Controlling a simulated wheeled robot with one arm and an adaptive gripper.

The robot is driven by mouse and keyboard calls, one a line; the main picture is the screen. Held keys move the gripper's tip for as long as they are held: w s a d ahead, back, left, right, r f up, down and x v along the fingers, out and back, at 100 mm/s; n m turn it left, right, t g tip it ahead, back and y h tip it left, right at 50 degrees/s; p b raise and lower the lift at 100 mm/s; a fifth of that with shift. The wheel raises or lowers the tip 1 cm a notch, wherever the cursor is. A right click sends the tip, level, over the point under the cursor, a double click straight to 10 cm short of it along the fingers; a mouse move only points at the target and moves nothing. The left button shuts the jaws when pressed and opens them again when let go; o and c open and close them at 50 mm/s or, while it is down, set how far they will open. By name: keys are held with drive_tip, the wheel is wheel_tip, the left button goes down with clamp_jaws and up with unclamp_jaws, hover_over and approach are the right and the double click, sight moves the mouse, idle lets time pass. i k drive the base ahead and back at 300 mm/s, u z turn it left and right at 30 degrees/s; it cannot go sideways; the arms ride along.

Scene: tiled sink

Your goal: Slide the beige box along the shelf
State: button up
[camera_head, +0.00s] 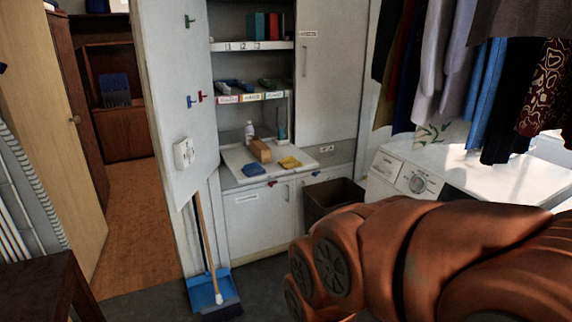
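A small tan-beige box (260,150) sits on the white counter shelf (233,158) of the cabinet recess, in the middle of the head view. A blue cloth-like item (253,170) lies in front of it to the left, and a yellow one (290,162) lies to its right. A white bottle (249,132) stands behind the box. My copper-coloured arm fills the lower right, well apart from the box. My gripper does not show.
A dark bin (333,196) stands right of the lower cabinet, beside a white washing machine (419,182). A broom and blue dustpan (209,290) are at lower left. Clothes (440,70) hang at upper right. A dark table (45,290) is at bottom left.

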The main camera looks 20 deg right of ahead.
sight(266, 156)
drive_tip(key=z, duration=0.6)
drive_tip(key=i, duration=1.65)
drive_tip(key=u, duration=0.4)
drive_tip(key=i, duration=1.2)
drive_tip(key=u, duration=0.7)
